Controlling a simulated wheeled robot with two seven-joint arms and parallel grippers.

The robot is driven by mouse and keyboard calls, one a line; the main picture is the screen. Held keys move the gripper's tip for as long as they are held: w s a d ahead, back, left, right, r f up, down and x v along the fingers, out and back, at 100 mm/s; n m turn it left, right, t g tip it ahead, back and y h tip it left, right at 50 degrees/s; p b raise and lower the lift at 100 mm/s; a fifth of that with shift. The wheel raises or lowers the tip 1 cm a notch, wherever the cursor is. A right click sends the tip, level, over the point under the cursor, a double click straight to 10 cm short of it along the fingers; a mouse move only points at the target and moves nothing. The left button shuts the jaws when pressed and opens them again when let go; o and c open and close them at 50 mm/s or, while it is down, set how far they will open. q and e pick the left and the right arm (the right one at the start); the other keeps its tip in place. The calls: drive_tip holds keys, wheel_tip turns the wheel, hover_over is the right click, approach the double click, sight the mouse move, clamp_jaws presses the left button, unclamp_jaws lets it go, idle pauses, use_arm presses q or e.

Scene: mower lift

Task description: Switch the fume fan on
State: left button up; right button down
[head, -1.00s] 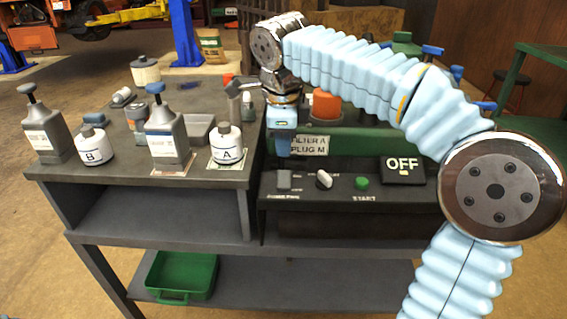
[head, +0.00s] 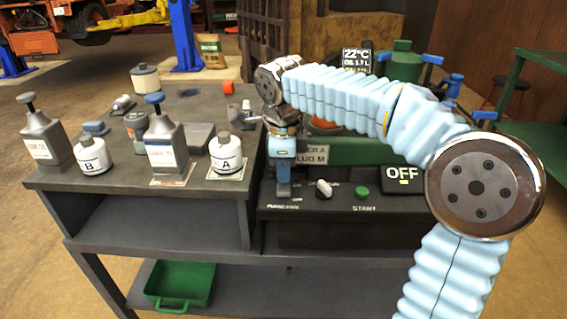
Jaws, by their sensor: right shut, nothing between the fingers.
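The control panel (head: 335,212) is the dark front ledge of the bench's right half. A small grey switch sits at its left end, above a white label (head: 283,207) that is too small to read surely. My right gripper (head: 284,189) is shut and empty, pointing down over that switch. It hides most of the switch, and I cannot tell whether it touches it or which way the switch stands. A light-coloured knob (head: 324,188) and a green START button (head: 361,192) are to the right. A display (head: 402,178) reads OFF. My left gripper is not in view.
Bottles A (head: 226,155) and B (head: 92,153) and two pump bottles (head: 165,137) stand on the bench's left half. Behind the panel are a green machine part (head: 375,152) and a 22°C display (head: 356,60). A green tray (head: 180,284) lies on the lower shelf.

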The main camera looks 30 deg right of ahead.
drive_tip(key=shift+s+a+r, duration=0.35)
drive_tip(key=shift+s+a, duration=0.15)
drive_tip(key=shift+s, duration=0.25)
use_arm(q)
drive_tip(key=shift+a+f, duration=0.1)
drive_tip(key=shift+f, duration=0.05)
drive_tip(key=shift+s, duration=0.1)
